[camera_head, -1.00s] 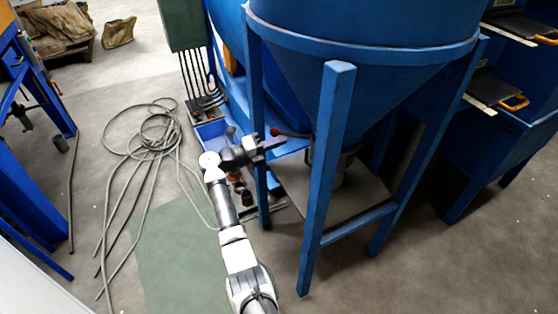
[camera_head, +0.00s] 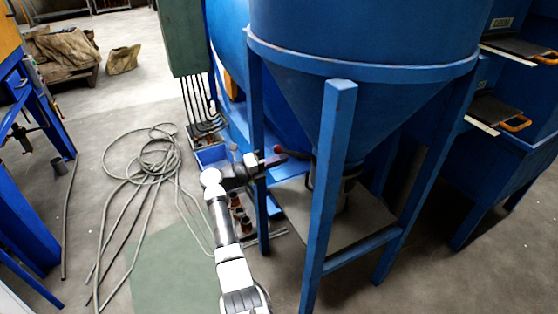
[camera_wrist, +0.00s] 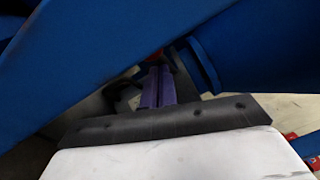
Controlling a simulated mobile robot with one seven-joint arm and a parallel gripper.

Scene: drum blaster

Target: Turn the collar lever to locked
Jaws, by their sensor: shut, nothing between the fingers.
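The collar lever is a dark bar with a red knob (camera_head: 277,149) at the outlet under the blue hopper (camera_head: 360,110). Its bar runs right from the knob toward the collar (camera_head: 347,180), which is partly hidden by the front blue leg. My gripper (camera_head: 272,160) is at the knob, beside the left leg; whether it touches cannot be told. In the wrist view the shut purple fingers (camera_wrist: 157,88) point at a sliver of the red knob (camera_wrist: 155,54) just beyond the tips. The lever's bar is mostly hidden there.
A blue leg (camera_head: 328,200) stands in front of the collar, and another blue beam (camera_wrist: 110,50) crosses close in the wrist view. Coiled hose (camera_head: 150,165) lies on the floor at left.

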